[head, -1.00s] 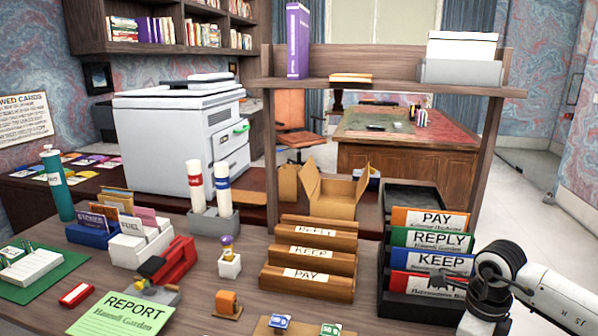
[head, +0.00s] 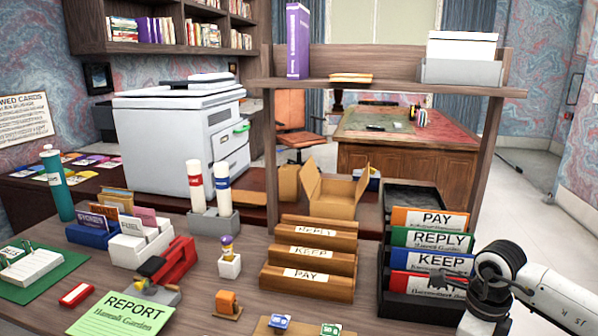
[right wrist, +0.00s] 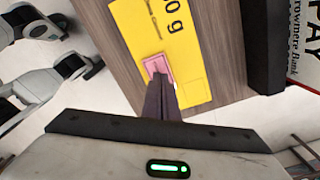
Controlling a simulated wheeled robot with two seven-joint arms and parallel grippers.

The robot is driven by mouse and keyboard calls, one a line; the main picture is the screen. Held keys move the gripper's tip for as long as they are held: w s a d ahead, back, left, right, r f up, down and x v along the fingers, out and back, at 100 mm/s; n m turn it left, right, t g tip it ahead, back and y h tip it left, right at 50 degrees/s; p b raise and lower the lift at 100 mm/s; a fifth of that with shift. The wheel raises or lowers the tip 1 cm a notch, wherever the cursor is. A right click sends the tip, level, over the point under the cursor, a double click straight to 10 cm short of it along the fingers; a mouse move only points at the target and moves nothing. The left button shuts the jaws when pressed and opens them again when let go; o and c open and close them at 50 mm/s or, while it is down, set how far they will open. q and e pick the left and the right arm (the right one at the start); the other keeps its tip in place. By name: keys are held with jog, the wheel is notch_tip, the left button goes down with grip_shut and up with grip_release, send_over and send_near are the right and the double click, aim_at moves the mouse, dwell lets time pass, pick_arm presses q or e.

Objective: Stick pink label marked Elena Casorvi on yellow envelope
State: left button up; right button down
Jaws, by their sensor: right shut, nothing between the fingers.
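In the right wrist view a yellow envelope (right wrist: 178,50) lies on the desk, printed with black writing that runs off the frame. A small pink label (right wrist: 153,65) lies on the envelope near its lower part. Its writing is too small to read. My right gripper (right wrist: 161,77) is shut and empty, its dark fingertips at the pink label and covering part of it. I cannot tell whether they touch it. In the head view my right arm is at the lower right edge, and the envelope and label are out of view. My left gripper is not in view.
A black file rack (head: 388,300) with coloured PAY, REPLY and KEEP folders stands beside my right arm. A wooden sorter (head: 305,290) is left of it. A green REPORT card (head: 122,314) and a red stapler (head: 176,262) lie further left. The desk edge borders the envelope.

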jog(key=shift+f+b, duration=0.55)
jog(key=shift+f, duration=0.15)
jog(key=shift+r, duration=0.1)
dwell(0.7)
notch_tip(320, 180, up, 7)
jog(key=p, duration=0.4)
jog(key=shift+p, duration=0.4)
